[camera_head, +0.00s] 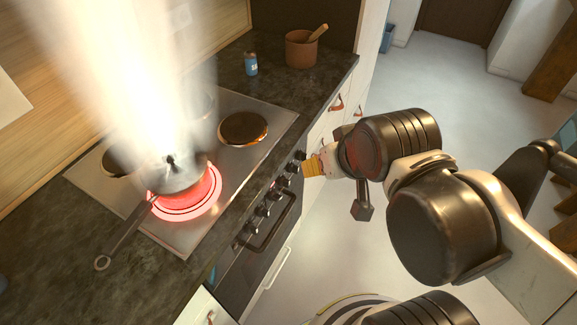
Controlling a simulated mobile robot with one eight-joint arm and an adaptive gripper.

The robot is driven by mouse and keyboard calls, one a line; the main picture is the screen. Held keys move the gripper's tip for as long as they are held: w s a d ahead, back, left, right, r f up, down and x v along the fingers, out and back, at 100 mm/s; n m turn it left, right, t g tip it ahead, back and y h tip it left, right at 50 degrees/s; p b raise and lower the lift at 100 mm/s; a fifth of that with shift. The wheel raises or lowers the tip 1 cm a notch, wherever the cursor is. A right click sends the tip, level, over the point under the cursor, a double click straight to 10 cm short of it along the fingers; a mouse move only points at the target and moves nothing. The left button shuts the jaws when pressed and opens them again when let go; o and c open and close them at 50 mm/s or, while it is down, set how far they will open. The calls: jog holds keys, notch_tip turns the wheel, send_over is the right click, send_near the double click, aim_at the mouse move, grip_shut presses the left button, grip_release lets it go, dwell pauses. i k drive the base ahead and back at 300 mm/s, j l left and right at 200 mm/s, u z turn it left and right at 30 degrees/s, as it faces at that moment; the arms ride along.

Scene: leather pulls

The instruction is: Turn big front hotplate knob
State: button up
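A row of several dark knobs (265,209) runs along the oven's front, just below the counter edge. I cannot tell which one belongs to the big front hotplate. The big front hotplate (211,199) glows red on the steel stove top. A pan (184,182) with a long handle stands on it, with a bright white plume rising above. My gripper (311,167), with orange-yellow fingertips, is at the far right end of the knob row. It is close to the end knobs; contact cannot be made out. The fingers are too small to show whether they are open.
The oven door handle (268,234) sticks out below the knobs. A brown pot (301,49) with a spoon and a blue jar (251,64) stand on the dark counter. Drawers with leather pulls (337,103) lie beyond my gripper. The floor at right is open.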

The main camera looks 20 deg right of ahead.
aim_at(273, 196)
jog(key=k+l+u, duration=0.15)
jog(key=k+u, duration=0.15)
jog(key=k, duration=0.55)
